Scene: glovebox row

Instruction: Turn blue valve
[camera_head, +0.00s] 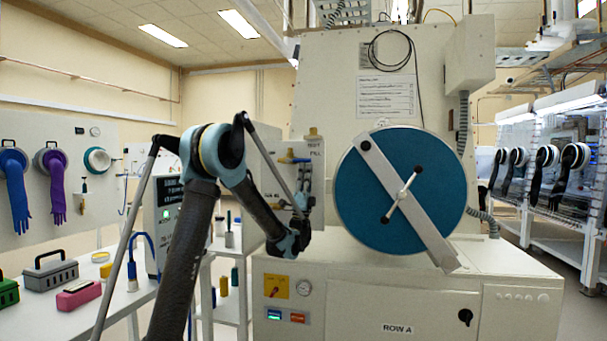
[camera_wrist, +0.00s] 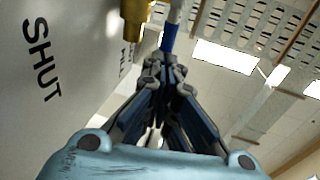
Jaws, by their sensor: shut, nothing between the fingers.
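The blue valve (camera_head: 293,160) is on the light panel left of the big blue round door, near brass fittings and small lettering. In the wrist view a blue sleeve (camera_wrist: 169,38) on a pale rod, seemingly its handle, shows just beyond my fingertips. A brass fitting (camera_wrist: 136,20) is left of it, and the panel (camera_wrist: 60,110) reads "SHUT". My gripper (camera_head: 303,203) is below the valve in the head view. Its fingers (camera_wrist: 165,68) are together and empty. Whether the tips touch the blue sleeve I cannot tell. The arm hides part of the panel.
The blue round door (camera_head: 360,205) with its diagonal bar (camera_head: 435,235) is close right of my gripper. A cabinet marked "ROW A" (camera_head: 397,310) is below. A bench with toolboxes (camera_head: 50,272) stands left, and a shelf (camera_head: 228,262) stands behind my arm.

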